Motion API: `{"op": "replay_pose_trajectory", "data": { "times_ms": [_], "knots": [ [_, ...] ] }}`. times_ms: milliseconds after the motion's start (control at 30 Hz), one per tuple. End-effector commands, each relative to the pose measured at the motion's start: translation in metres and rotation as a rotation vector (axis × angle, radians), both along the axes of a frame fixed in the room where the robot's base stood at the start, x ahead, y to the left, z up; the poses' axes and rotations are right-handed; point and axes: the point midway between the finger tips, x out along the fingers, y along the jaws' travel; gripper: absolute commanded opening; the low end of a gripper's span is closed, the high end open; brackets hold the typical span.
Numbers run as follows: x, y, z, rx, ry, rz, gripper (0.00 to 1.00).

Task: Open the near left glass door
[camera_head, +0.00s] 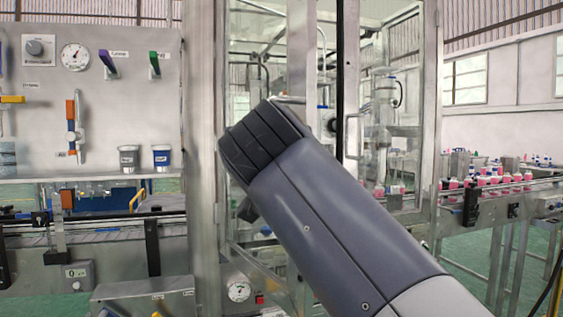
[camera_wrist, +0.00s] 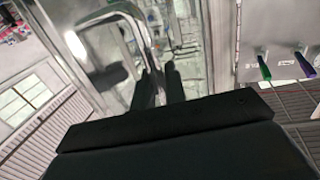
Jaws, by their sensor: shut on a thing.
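The left glass door (camera_head: 300,50) of the metal-framed cabinet stands behind my arm in the head view. My forearm and wrist cover its lower part. A piece of a bright bar handle (camera_head: 288,99) shows just above my wrist. In the wrist view the bent chrome handle (camera_wrist: 143,38) runs down to my gripper (camera_wrist: 160,77). The two dark fingers are shut on it, one at each side of the bar. My fingers are hidden in the head view. I cannot tell whether the door is ajar.
The right door's handle (camera_head: 350,135) is close to my wrist. At left stands a panel with a gauge (camera_head: 75,56), coloured levers and two cups (camera_head: 129,158). At right a conveyor (camera_head: 500,187) carries several pink bottles. A steel post (camera_head: 203,150) stands left of the cabinet.

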Motion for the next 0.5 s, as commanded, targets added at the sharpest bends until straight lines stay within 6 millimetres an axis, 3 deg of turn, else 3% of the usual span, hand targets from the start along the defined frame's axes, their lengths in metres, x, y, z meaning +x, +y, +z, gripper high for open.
{"op": "replay_pose_trajectory", "data": {
  "times_ms": [33, 500],
  "knots": [
    [-0.001, 0.013, -0.008, -0.005, 0.005, -0.011, 0.00],
    [-0.026, 0.087, 0.001, 0.002, -0.001, -0.241, 0.00]
  ]
}}
